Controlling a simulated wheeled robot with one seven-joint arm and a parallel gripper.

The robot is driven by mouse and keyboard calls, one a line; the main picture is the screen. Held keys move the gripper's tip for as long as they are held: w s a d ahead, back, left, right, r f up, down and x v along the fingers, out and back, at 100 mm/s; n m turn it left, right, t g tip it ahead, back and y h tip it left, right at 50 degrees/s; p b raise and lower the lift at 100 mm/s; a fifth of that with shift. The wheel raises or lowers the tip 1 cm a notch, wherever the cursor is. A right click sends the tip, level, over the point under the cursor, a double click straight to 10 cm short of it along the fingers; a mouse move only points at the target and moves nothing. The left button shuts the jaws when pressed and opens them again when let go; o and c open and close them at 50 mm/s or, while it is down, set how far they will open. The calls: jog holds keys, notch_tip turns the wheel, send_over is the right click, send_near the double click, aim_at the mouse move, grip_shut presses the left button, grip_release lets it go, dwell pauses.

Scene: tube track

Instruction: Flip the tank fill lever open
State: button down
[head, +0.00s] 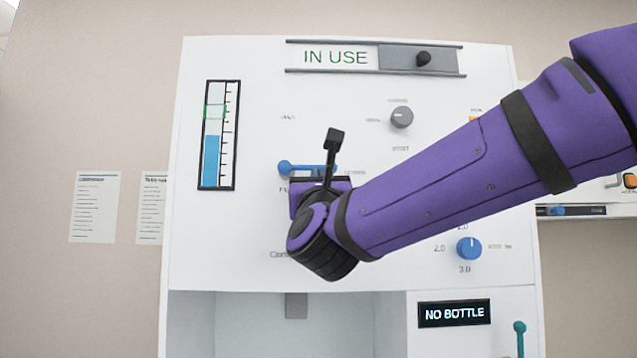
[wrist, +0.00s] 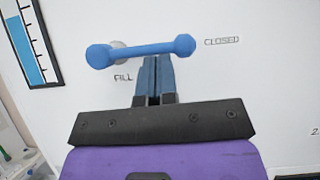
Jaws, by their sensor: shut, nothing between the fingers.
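The blue fill lever (wrist: 142,52) lies almost level on the white panel, its right knob near the word CLOSED and its left end above the word FILL. It also shows in the head view (head: 292,168), partly hidden by my wrist. My gripper (wrist: 153,62) is shut and empty. Its fingertips are just below the middle of the lever in the wrist view; I cannot tell whether they touch it. In the head view my wrist and arm hide the fingers. The tank gauge (head: 215,135) shows blue filling about half its height, below a green band.
A grey knob (head: 401,117) is up and right of the lever, and a blue dial (head: 468,248) is lower right. An IN USE slider (head: 423,59) is at the top. A NO BOTTLE display (head: 454,313) is below, beside an open recess (head: 250,322).

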jog(key=shift+d+r+n+y, duration=0.15)
jog(key=shift+r+n+y, duration=0.1)
jog(key=shift+n+y, duration=0.4)
jog(key=shift+a+r+n+g+y, duration=0.6)
jog(key=shift+r+n+g+y, duration=0.95)
jog(key=shift+n, duration=2.25)
jog(key=shift+a+r+n+g+y, duration=0.65)
jog(key=shift+r+n+g+y, duration=0.85)
jog(key=shift+n, duration=2.35)
jog(key=shift+a+r+n+g+y, duration=0.6)
jog(key=shift+r+n+g+y, duration=0.9)
jog(key=shift+n, duration=2.3)
jog(key=shift+f+g+h, duration=0.3)
jog(key=shift+f+g, duration=0.05)
jog(key=shift+f, duration=0.05)
